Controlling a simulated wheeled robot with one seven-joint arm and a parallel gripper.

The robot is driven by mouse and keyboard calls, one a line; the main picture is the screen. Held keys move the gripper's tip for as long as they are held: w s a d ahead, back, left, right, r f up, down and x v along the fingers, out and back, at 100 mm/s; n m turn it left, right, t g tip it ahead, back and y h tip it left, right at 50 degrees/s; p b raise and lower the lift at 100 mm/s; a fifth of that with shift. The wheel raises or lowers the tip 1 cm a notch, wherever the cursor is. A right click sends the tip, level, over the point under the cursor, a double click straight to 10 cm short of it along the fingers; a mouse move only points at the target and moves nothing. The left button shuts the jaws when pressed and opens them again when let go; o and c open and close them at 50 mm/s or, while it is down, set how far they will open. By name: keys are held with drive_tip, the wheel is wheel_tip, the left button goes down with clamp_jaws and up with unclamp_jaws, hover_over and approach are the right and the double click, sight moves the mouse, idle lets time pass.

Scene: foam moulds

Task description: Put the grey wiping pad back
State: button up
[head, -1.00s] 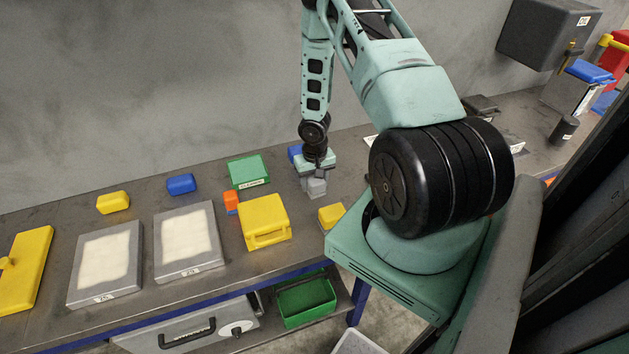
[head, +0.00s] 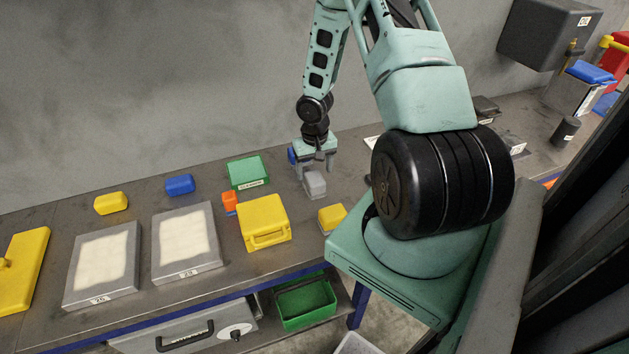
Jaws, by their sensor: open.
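The grey wiping pad (head: 315,184) sits on the bench, right of the green box and behind the small yellow block. My gripper (head: 314,168) is open just above and behind it, fingers pointing down, and looks empty. The fingers seem apart from the pad, though the small gap is hard to judge. A blue object (head: 292,155) is partly hidden behind my gripper.
A green labelled box (head: 248,172), an orange block (head: 229,201), a yellow case (head: 264,223) and a yellow block (head: 331,217) stand close by. Two grey moulds (head: 186,243) with pale filling lie to the left. The wall rises behind the bench.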

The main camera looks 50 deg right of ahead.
sight(314, 177)
wheel_tip(314, 177, up, 6)
drive_tip(key=a+r+n, duration=0.4)
drive_tip(key=a+r, duration=0.3)
drive_tip(key=a, duration=0.5)
drive_tip(key=a+r+n, duration=0.3)
drive_tip(key=a+r, duration=0.3)
drive_tip(key=a, duration=0.6)
drive_tip(key=s+a+r+n, duration=0.3)
drive_tip(key=s+a+r, duration=0.1)
drive_tip(key=s+a, duration=0.4)
drive_tip(key=s+a+r+n, duration=0.3)
drive_tip(key=s+a+n, duration=0.1)
drive_tip(key=s+a, duration=0.4)
drive_tip(key=shift+s+a+r+y+b, duration=0.3)
drive_tip(key=shift+s+a+r+b, duration=0.1)
drive_tip(key=shift+s, duration=0.2)
wheel_tip(314, 177, down, 9)
drive_tip(key=b, duration=0.8)
drive_tip(key=shift+b, duration=0.35)
drive_tip(key=shift+r, duration=0.1)
